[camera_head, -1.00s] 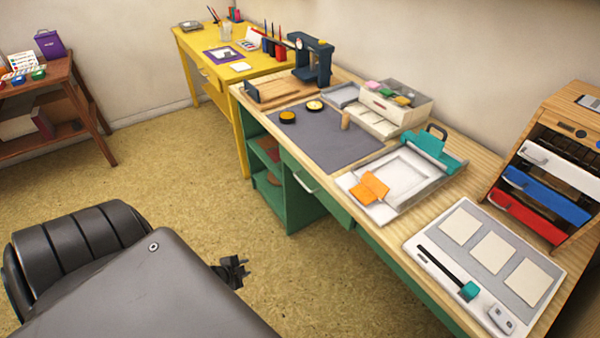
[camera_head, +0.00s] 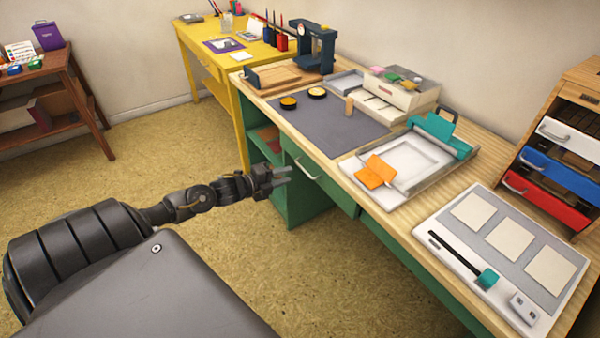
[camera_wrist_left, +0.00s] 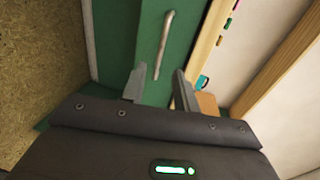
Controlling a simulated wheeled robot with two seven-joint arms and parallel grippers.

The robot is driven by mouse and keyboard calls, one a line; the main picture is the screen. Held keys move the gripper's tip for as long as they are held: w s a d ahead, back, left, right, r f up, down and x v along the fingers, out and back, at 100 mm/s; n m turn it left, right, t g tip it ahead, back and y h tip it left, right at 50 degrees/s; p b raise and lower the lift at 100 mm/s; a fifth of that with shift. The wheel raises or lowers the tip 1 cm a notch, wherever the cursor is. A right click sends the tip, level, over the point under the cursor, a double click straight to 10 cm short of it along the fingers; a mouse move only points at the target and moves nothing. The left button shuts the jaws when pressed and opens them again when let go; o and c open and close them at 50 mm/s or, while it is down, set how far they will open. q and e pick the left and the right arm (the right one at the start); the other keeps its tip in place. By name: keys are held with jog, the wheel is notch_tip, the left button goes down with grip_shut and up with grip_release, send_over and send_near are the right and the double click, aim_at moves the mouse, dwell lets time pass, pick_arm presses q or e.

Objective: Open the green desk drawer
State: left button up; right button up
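The green desk drawer (camera_head: 325,183) is in the front of the wooden-topped desk, and it looks shut. Its pale bar handle (camera_head: 307,170) sits on the drawer front. In the left wrist view the handle (camera_wrist_left: 164,44) stands ahead of the fingers, over the green drawer front (camera_wrist_left: 188,45). My left gripper (camera_head: 284,174) is just left of the handle in the head view, apart from it. Its two fingers (camera_wrist_left: 159,87) are spread and empty in the left wrist view. My right gripper does not show.
The desk top holds a grey mat (camera_head: 335,128), a white paper trimmer tray (camera_head: 405,170) and a white cutting board (camera_head: 500,255). A yellow table (camera_head: 205,50) stands behind at the left. The floor (camera_head: 150,170) left of the desk is clear.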

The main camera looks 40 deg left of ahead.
pick_arm(q)
jog(key=x, duration=0.6)
jog(key=shift+w, duration=0.3)
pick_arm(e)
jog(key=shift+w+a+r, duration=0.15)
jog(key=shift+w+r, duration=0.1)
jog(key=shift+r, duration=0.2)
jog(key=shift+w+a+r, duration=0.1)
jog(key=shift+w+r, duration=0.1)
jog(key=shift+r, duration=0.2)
pick_arm(q)
jog(key=shift+d+f, duration=0.1)
jog(key=shift+c, duration=0.4)
grip_shut()
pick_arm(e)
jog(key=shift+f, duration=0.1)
